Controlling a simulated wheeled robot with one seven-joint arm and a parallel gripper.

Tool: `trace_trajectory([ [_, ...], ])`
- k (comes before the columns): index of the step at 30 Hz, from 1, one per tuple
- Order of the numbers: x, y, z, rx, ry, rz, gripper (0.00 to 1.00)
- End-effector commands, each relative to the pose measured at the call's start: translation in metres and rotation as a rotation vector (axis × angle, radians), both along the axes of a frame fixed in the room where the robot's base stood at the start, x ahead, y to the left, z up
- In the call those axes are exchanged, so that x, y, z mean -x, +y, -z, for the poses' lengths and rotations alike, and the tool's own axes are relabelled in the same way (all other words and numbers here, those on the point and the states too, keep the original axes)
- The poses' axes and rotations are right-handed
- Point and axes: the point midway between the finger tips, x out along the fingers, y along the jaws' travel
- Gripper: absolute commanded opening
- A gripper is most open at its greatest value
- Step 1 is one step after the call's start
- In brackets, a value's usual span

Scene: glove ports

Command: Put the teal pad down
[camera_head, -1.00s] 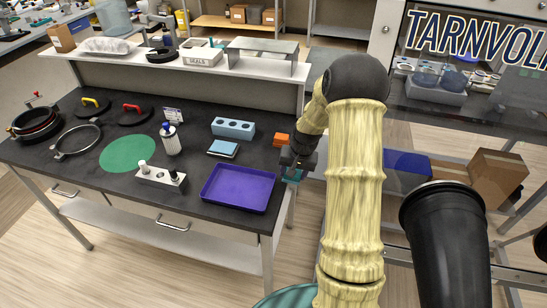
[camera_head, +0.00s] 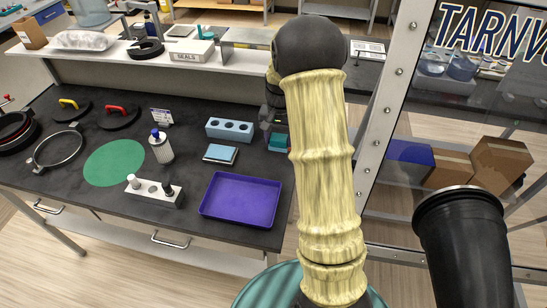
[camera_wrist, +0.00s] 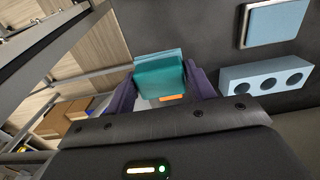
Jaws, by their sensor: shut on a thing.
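The teal pad (camera_head: 278,142) is held in my gripper (camera_head: 271,128) at the right end of the dark bench (camera_head: 190,218). In the wrist view the teal pad (camera_wrist: 158,72) sits between the two dark purple fingers of my gripper (camera_wrist: 160,88), one on each side. I cannot tell whether its underside touches anything. A strip of an orange thing (camera_wrist: 172,99) shows just behind the pad in the wrist view. My gripper and the pad hide the orange thing in the head view.
A light blue pad (camera_head: 220,153) and a blue block with holes (camera_head: 229,129) lie left of my gripper. A purple tray (camera_head: 240,198) is nearer the front. A green disc (camera_head: 114,162), a bottle (camera_head: 161,148) and a white rack (camera_head: 154,191) stand farther left. A framed glass panel (camera_head: 390,120) rises right.

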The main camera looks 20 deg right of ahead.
Motion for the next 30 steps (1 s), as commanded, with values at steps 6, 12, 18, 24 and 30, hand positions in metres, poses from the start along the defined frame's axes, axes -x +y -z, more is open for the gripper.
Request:
trace_trajectory([
  [6,0.0,0.0,-0.002,0.002,0.005,0.003,0.35],
  [12,0.0,-0.001,0.001,0.001,0.006,0.004,0.35],
  [18,0.001,-0.001,0.027,0.001,0.01,0.004,0.35],
  [24,0.001,-0.002,0.049,0.001,0.006,0.006,0.35],
  [30,0.0,0.0,0.049,0.002,0.005,0.0,0.35],
])
